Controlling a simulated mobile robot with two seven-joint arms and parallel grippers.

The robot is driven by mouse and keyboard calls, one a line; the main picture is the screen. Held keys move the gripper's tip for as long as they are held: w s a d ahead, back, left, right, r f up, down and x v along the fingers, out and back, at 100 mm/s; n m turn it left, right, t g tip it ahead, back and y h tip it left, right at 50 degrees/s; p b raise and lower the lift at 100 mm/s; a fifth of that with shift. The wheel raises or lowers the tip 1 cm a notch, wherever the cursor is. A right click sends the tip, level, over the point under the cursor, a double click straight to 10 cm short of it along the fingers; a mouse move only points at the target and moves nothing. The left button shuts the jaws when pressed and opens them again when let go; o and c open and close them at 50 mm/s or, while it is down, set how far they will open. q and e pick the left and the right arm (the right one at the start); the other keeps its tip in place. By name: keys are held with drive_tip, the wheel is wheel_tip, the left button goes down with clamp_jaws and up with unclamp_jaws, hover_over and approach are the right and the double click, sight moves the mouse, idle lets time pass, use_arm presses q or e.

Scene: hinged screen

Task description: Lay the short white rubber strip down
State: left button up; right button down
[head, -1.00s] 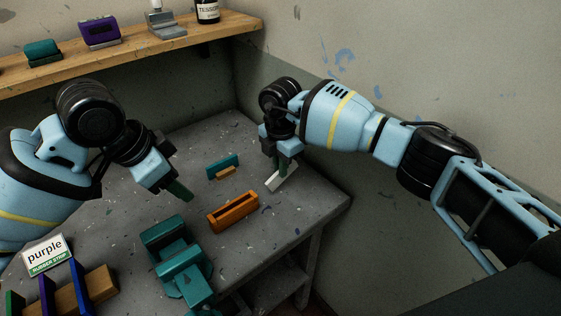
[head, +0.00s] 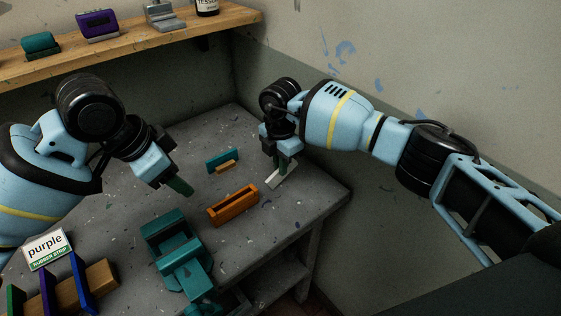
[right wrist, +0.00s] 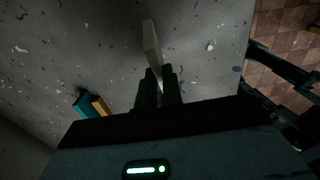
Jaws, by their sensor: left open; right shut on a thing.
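The short white rubber strip (head: 282,176) is between the fingers of my right gripper (head: 284,164) near the right side of the grey table. In the right wrist view the strip (right wrist: 152,42) sticks out past the fingertips of the right gripper (right wrist: 158,85), close over the table top. I cannot tell whether its lower edge touches the table. My right gripper is shut on it. My left gripper (head: 178,188) is open and empty, above the table to the left of the orange slotted holder.
An orange slotted holder (head: 233,208) and a teal block with a small orange piece (head: 222,161) lie near the strip. A teal vise-like device (head: 175,245) stands in front.

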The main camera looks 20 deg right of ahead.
drive_tip(key=shift+f, duration=0.15)
drive_tip(key=c, duration=1.5)
unclamp_jaws()
wheel_tip(320, 180, up, 8)
drive_tip(key=shift+f, duration=0.1)
